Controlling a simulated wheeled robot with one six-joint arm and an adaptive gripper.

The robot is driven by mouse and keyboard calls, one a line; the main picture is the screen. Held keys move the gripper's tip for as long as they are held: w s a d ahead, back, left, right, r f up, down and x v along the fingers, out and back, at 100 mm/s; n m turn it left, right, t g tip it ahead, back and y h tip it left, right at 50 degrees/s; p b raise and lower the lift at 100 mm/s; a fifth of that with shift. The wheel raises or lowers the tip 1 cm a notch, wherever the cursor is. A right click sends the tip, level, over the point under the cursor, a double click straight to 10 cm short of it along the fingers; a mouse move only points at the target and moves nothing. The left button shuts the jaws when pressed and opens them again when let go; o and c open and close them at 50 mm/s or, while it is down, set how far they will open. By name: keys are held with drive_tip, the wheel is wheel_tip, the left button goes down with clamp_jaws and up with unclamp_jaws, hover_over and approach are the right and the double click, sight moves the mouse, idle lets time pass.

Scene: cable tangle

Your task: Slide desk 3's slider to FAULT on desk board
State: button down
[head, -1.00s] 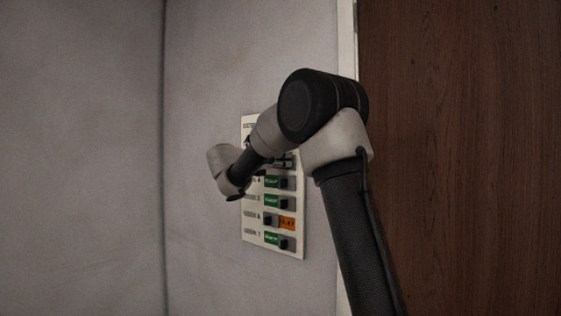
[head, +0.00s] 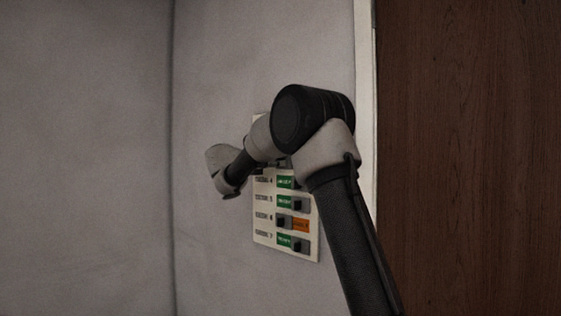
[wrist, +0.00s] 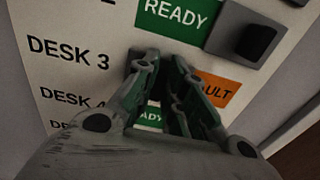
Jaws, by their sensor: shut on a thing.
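The desk board (head: 263,220) is a pale panel on the grey wall, partly covered by my arm in the head view. In the wrist view the DESK 3 label (wrist: 68,53) is at left, and part of that row's orange FAULT window (wrist: 217,91) shows at right of my fingers. My gripper (wrist: 162,62) is closed at the DESK 3 row, left of the orange window. The desk 3 slider knob is hidden behind and between the fingers.
Desk 2's green READY window (wrist: 175,17) and dark knob (wrist: 255,41) are just above. Desk 4's READY window (wrist: 150,116) is below, partly covered by my fingers. Desk 6 shows orange (head: 301,225). A brown wooden surface (head: 470,150) stands right of the board.

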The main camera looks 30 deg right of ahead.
drive_tip(key=shift+w+a, duration=0.1)
drive_tip(key=shift+w, duration=0.1)
drive_tip(key=c, duration=1.5)
unclamp_jaws()
drive_tip(key=shift+w, duration=0.1)
drive_tip(key=shift+a, duration=0.1)
drive_tip(key=v, duration=1.2)
